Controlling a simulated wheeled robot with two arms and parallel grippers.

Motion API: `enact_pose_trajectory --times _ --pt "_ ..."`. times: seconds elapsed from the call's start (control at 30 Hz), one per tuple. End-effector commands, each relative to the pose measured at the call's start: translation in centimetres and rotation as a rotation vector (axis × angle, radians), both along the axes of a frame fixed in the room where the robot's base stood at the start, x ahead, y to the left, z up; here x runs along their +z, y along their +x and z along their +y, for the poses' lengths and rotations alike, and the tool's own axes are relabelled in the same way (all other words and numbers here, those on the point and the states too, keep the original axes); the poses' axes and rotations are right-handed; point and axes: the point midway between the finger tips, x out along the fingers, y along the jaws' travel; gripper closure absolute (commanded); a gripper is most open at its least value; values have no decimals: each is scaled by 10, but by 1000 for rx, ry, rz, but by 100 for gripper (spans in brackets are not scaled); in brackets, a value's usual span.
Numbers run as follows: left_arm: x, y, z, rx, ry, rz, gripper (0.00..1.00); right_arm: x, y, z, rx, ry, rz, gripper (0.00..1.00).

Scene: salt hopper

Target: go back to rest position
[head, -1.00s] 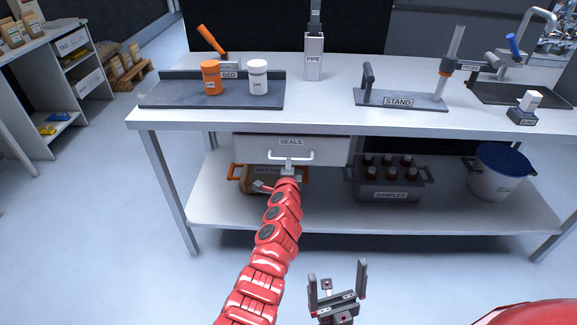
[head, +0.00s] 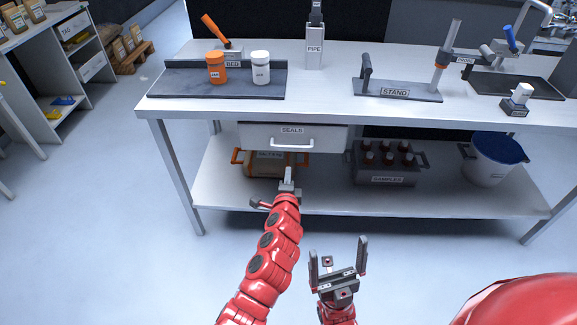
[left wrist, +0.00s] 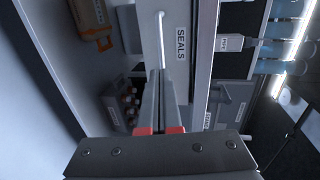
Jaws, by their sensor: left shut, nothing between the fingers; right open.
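My left gripper (head: 287,178) is shut and empty below and in front of the SEALS drawer (head: 262,136) in the head view. Its fingers point toward the bench and stand apart from the drawer handle (head: 291,147). In the left wrist view the shut fingers (left wrist: 160,100) show in front of the drawer, with its label and handle beyond them. The drawer looks shut or nearly so. My right gripper (head: 338,265) is open and empty at the lower middle of the head view, over the floor.
The bench (head: 310,100) carries an orange jar (head: 216,68), a white jar (head: 261,68) and a stand (head: 397,91). Floor in front is clear.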

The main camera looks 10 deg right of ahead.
Motion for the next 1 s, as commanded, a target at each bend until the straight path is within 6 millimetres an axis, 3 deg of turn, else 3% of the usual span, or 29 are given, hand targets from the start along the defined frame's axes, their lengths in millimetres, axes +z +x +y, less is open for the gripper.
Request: enact_pose_trajectory --times 0.43,0.57,0.63,0.77,0.83,1.0 --pt "2 -12 5 -25 -42 -7 100 4 0 0 0 0 0 0" --pt "5 -23 11 -120 -216 -33 100 11 0 0 0 0 0 0" --pt "17 -36 19 -193 -370 -63 100 17 0 0 0 0 0 0" --pt "54 -74 51 -329 -699 -149 100 26 0 0 0 0 0 0" --pt "81 -100 78 -396 -872 -218 100 31 0 0 0 0 0 0" --pt "150 -181 168 -553 -1245 -458 100 43 0 0 0 0 0 0"
